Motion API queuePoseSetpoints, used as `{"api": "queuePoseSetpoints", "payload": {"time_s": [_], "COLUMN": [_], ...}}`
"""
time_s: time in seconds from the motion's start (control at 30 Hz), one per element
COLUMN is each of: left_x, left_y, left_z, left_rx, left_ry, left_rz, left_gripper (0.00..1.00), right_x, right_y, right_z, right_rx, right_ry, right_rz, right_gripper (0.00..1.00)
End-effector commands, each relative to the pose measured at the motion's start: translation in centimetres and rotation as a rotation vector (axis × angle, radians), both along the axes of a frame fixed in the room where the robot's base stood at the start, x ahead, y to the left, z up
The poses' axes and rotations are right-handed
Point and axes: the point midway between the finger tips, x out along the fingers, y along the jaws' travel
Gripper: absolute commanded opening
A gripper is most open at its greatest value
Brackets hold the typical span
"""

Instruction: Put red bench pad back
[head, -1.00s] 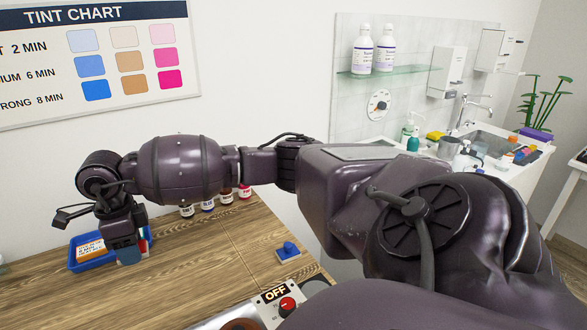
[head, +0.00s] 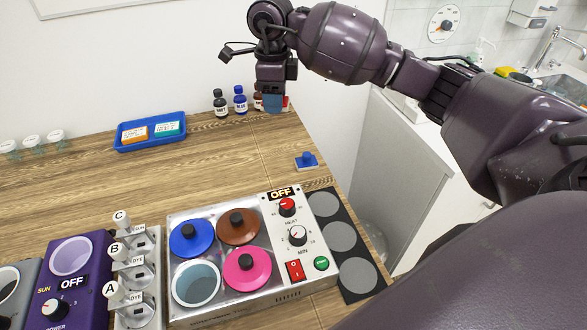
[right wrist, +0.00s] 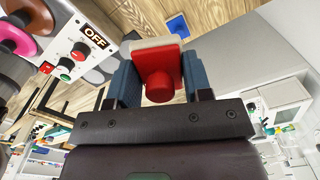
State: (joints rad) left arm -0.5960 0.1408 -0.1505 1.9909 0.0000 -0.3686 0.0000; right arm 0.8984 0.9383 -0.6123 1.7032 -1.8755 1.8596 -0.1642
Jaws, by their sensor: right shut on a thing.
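The red bench pad, a red block with a round red knob and a pale underside, is in my right gripper in the right wrist view (right wrist: 160,62). The two blue fingers of my right gripper (right wrist: 157,88) stand on either side of it. In the head view my right gripper (head: 273,103) points down in the air above the back of the wooden table, and only a sliver of the red pad (head: 286,102) shows beside the fingers. A blue pad with a knob (head: 306,162) lies on the table, apart from the gripper. My left gripper is not in view.
A blue tray (head: 125,145) holds an orange box and a teal box. Dye bottles (head: 221,104) stand at the back, some partly hidden by my gripper. A heater with coloured lidded pots (head: 274,289) and a dark strip with grey discs (head: 340,236) are in front. Bare wood lies between.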

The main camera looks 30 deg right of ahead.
Motion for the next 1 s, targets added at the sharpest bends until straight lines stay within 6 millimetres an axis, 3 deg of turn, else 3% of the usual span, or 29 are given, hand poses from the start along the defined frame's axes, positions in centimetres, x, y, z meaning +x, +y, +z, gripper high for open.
{"api": "queuePoseSetpoints", "payload": {"time_s": [0.17, 0.7, 1.0], "left_x": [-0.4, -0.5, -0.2], "left_y": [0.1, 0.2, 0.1], "left_z": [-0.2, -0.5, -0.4], "left_rx": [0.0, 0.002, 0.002], "left_ry": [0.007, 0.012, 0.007], "left_rz": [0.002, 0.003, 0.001], "left_gripper": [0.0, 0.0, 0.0], "right_x": [-0.2, -0.2, -0.1], "right_y": [-0.1, -0.1, -0.1], "right_z": [-2.5, -13.8, -16.0], "right_rx": [0.002, 0.002, 0.001], "right_ry": [0.005, 0.002, 0.0], "right_rz": [0.004, 0.003, 0.004], "right_gripper": [0.24, 0.24, 0.24]}}
